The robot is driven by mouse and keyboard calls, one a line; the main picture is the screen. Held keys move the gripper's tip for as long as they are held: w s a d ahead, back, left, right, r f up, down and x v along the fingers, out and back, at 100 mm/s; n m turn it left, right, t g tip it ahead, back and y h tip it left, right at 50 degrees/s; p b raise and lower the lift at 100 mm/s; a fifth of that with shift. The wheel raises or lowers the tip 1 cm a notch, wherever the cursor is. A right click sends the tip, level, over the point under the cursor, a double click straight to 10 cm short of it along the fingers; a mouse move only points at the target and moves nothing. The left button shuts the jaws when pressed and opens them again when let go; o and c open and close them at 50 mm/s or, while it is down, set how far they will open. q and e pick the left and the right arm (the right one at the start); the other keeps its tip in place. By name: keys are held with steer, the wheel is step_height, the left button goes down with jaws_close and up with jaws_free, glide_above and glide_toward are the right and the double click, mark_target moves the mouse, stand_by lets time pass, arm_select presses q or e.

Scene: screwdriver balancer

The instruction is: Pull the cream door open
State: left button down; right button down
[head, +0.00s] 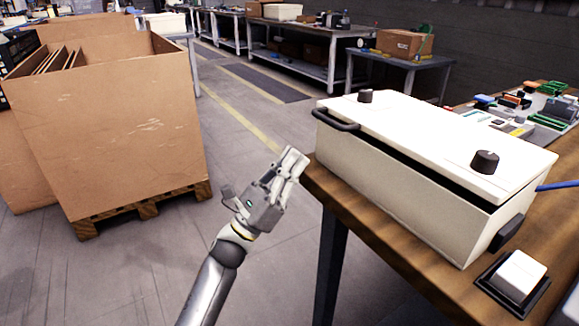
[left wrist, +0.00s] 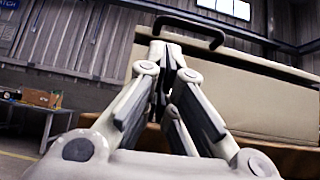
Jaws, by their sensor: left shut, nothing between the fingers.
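A cream box (head: 390,170) stands on the wooden bench, with a flat cream door or lid (head: 430,135) on top. A dark gap shows along the front edge under the lid. A black bar handle (head: 337,119) sits at the box's left end; it also shows in the left wrist view (left wrist: 190,22). My left gripper (head: 294,160) is shut and empty, left of the box and apart from the handle, beside the bench's corner. In the left wrist view its fingertips (left wrist: 171,62) are close together, below the handle in the picture. My right gripper is not in view.
The wooden bench (head: 360,225) has its edge close to my left gripper. Two black knobs (head: 485,161) stand on the lid. A white switch (head: 518,275) is at the front right. A large cardboard bin (head: 110,130) stands left; floor between is clear.

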mark_target(327, 112)
arm_select(q)
steer(key=x, duration=0.6)
steer(key=shift+w+d+r, duration=0.2)
steer(key=shift+w, duration=0.05)
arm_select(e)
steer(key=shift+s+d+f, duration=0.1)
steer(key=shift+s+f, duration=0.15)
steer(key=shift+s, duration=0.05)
arm_select(q)
steer(key=shift+a+r, duration=0.1)
steer(key=shift+r, duration=0.1)
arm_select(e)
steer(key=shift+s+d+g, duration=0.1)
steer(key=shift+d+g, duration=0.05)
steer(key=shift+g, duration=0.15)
